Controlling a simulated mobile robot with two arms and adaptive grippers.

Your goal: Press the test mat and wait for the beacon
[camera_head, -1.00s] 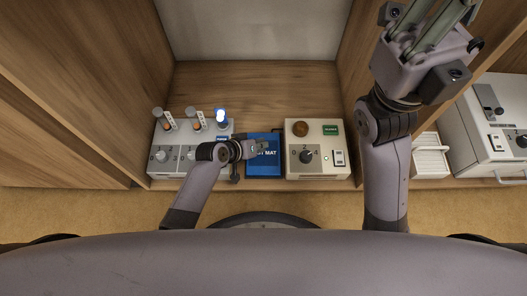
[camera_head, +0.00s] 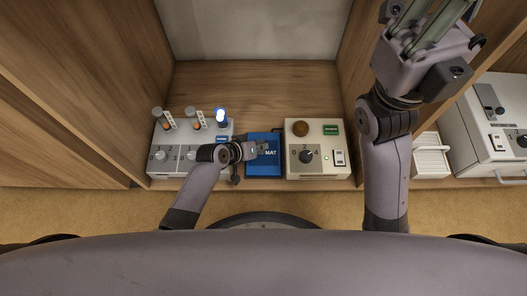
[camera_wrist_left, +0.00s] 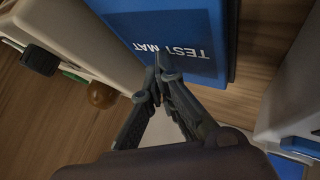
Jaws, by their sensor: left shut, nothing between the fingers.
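The blue test mat (camera_head: 263,169) lies between two boxes on the wooden surface. My left gripper (camera_head: 266,146) is shut and empty over the mat's lettering. In the left wrist view its fingertips (camera_wrist_left: 158,72) overlap the mat (camera_wrist_left: 185,22) beside the white "TEST MAT" text; I cannot tell whether they touch it. A brown-orange dome (camera_head: 300,129), which looks like an unlit beacon, sits on the cream box (camera_head: 325,169) right of the mat. It also shows in the left wrist view (camera_wrist_left: 102,95). My right gripper (camera_head: 440,22) is raised at the top right, its fingertips cut off.
A grey box (camera_head: 165,170) with knobs and small lamps, one glowing blue-white (camera_head: 221,116), stands left of the mat. The cream box has a dial (camera_head: 306,157) and a switch (camera_head: 340,158). Wooden walls enclose both sides; bare wood lies behind the boxes.

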